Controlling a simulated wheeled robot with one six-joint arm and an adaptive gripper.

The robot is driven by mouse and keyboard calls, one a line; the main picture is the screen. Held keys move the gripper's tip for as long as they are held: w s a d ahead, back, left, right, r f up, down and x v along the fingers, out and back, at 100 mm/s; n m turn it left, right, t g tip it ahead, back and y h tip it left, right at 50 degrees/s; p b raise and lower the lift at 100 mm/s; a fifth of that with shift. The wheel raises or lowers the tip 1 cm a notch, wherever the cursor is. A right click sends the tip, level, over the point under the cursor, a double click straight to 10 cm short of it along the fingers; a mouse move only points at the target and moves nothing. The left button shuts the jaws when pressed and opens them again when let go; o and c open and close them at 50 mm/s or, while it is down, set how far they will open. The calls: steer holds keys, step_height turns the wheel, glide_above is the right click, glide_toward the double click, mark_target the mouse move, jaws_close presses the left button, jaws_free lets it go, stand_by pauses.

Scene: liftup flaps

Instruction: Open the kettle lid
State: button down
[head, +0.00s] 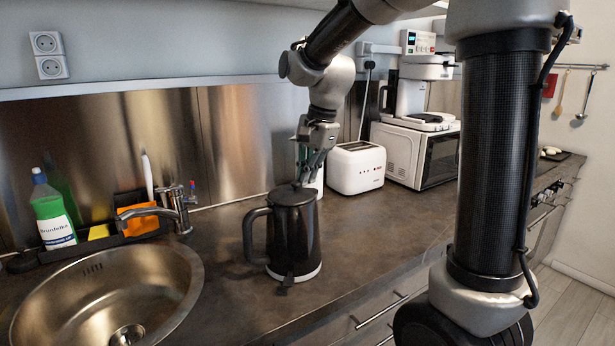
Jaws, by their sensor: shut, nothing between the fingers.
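A black kettle (291,238) with a pale base ring stands upright on the dark counter (375,243), right of the sink. Its handle (254,236) points left. Its dark lid (290,195) looks closed, lying level on top. My gripper (301,183) points down at the top of the kettle, with its fingers shut and empty. The fingertips are at or just above the lid; I cannot tell whether they touch it.
A steel sink (60,290) with a tap (165,211) lies to the left. A green soap bottle (52,212) stands behind the sink. A white toaster (356,168) and a microwave (414,153) stand behind the kettle to the right. The counter right of the kettle is clear.

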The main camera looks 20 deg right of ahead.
mark_target(281, 193)
steer(key=shift+s+a+r+h, duration=0.15)
steer(key=shift+a+r+h, duration=0.4)
steer(key=shift+r+h, duration=0.35)
steer(key=a+r+t+h, duration=0.1)
steer(key=a+h, duration=0.1)
steer(key=s+a+r+t+h, duration=0.1)
steer(key=a+r+h, duration=0.1)
steer(key=h, duration=0.1)
steer(key=a+r+n+h, duration=0.1)
steer(key=a+r+h, duration=0.1)
steer(key=shift+s+t+h, duration=0.25)
steer(key=shift+t+h, duration=0.15)
steer(key=shift+s+a+r+t+h, duration=0.15)
steer(key=shift+a+h, duration=0.35)
steer(key=shift+h, duration=0.05)
steer(key=shift+s+a+r+t+h, duration=0.1)
steer(key=shift+a+r+t+h, duration=0.05)
steer(key=shift+a+h, duration=0.4)
